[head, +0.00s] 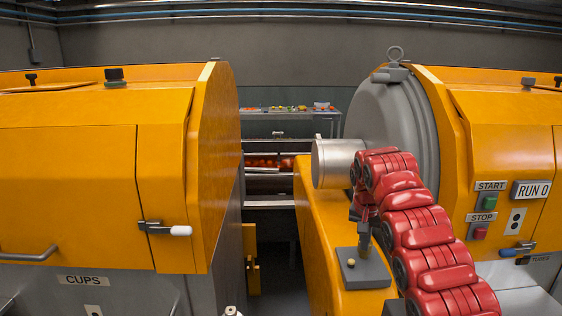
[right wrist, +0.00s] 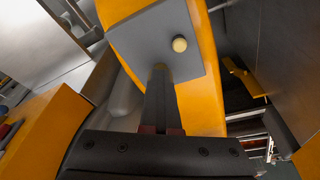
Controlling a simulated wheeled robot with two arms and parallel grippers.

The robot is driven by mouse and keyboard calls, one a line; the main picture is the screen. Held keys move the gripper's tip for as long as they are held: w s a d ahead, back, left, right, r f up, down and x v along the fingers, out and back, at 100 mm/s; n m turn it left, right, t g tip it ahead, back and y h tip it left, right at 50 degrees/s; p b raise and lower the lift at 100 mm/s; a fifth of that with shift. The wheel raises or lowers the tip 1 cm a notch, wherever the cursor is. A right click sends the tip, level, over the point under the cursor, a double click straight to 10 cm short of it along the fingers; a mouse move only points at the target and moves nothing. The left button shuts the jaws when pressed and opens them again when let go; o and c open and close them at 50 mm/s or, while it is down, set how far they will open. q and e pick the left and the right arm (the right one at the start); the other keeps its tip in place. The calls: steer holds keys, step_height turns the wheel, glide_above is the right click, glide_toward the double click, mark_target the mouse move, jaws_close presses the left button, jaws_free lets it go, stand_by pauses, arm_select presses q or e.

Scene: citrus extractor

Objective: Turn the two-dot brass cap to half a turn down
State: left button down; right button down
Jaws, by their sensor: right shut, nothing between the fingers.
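A grey plate (head: 372,274) sits on the orange housing between the two machines, with a small round brass cap (head: 351,263) on its left part. In the right wrist view the plate (right wrist: 130,45) and the pale brass cap (right wrist: 179,44) show clearly; I cannot make out dots on it. My right gripper (head: 364,252) points down at the plate, beside the cap and apart from it. Its fingers (right wrist: 160,70) are shut and empty in the right wrist view. A hint of brass shows at the fingertips, but the fingers hide what lies there. My left gripper is out of view.
The steel cylinder (head: 335,163) and grey domed end (head: 385,125) stand close by my right arm. The orange cups machine (head: 90,180) fills the left, beyond a dark gap. START (head: 490,202) and STOP (head: 480,233) buttons are at the right.

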steer(key=shift+w+d+r, duration=0.15)
steer(key=shift+d, duration=0.1)
steer(key=shift+b, duration=0.5)
steer(key=shift+a+f+b, duration=0.2)
steer(key=shift+f+b, duration=0.05)
steer(key=shift+b, duration=0.35)
steer(key=p+v, duration=0.1)
steer(key=v, duration=0.1)
steer(key=p+v, duration=0.4)
steer(key=shift+w+d, duration=0.2)
steer(key=shift+w, duration=0.1)
